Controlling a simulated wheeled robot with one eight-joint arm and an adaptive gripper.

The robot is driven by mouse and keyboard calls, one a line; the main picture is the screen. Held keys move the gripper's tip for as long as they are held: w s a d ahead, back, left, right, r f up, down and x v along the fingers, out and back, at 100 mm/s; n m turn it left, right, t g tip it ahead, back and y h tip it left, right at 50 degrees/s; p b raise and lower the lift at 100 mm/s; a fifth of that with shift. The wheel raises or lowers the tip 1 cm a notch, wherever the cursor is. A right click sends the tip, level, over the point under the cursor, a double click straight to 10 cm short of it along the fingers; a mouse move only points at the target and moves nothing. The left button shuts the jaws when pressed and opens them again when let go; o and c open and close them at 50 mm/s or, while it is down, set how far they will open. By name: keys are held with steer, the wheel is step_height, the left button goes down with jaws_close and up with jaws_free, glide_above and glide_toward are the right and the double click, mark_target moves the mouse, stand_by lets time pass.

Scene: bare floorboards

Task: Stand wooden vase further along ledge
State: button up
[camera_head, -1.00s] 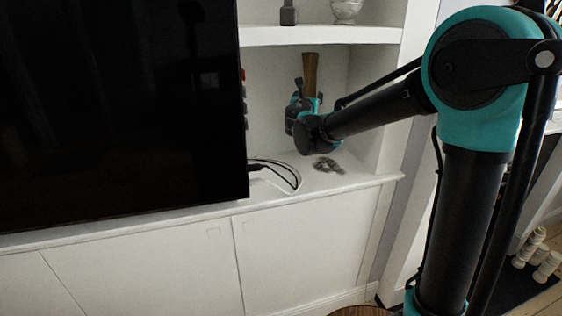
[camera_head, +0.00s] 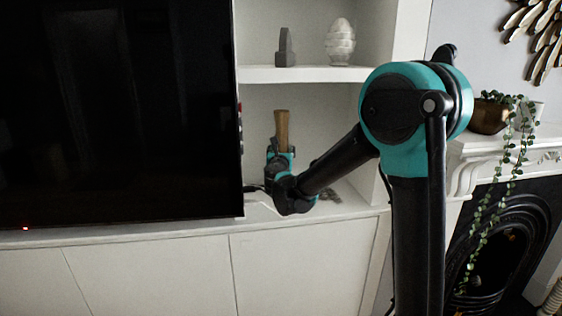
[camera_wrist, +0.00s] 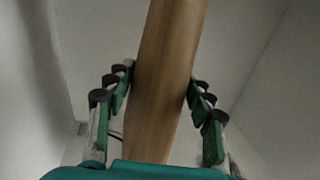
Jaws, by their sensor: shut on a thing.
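The wooden vase (camera_head: 282,130) is a tall brown piece that shows upright above my gripper in the head view, inside the lower alcove. My gripper (camera_head: 279,160) is shut on it. In the wrist view the vase (camera_wrist: 165,75) runs up between the two fingers of my gripper (camera_wrist: 160,95), which press on its sides. Its lower end is hidden behind my gripper, so I cannot tell whether it touches the ledge (camera_head: 345,205).
A black television (camera_head: 120,110) stands left of the alcove. Black cables (camera_head: 252,189) and a small dark object (camera_head: 331,194) lie on the ledge. The shelf (camera_head: 300,74) above holds a grey ornament (camera_head: 286,48) and a pale ribbed one (camera_head: 340,42). A trailing plant (camera_head: 508,140) is at right.

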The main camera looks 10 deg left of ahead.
steer(key=shift+f, duration=1.85)
steer(key=o, duration=1.6)
steer(key=shift+o, duration=0.2)
